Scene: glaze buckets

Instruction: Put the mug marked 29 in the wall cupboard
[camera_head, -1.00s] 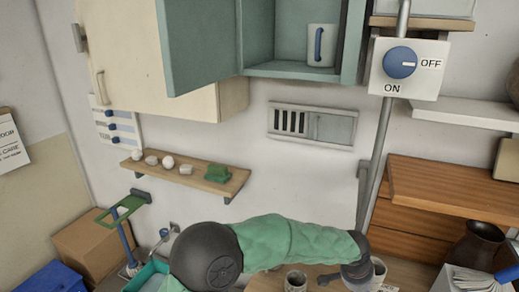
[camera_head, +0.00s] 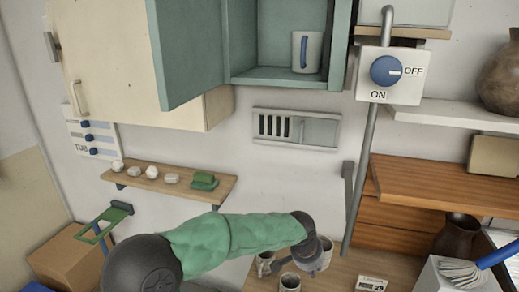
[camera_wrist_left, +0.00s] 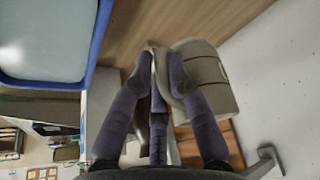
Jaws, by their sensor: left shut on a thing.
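My left gripper (camera_head: 312,252) is at the worktable, pointing down beside a pale mug (camera_head: 326,258) that it partly hides. In the left wrist view its fingers (camera_wrist_left: 158,80) are closed on part of a grey-beige mug (camera_wrist_left: 208,75), which lies to their right in the picture. I cannot read a number on this mug. Two other speckled mugs, one (camera_head: 265,264) further back and one (camera_head: 290,282) nearer, stand close by. The wall cupboard (camera_head: 285,78) is open; a white mug (camera_head: 308,52) with a blue handle stands inside it. My right gripper is out of view.
The green cupboard door (camera_head: 188,55) swings out on the left. A small shelf (camera_head: 150,187) with stones and a green block sits below it. A pipe with an ON/OFF switch (camera_head: 388,73) runs right of the cupboard. A numbered card (camera_head: 372,284) lies on the table (camera_head: 340,275).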

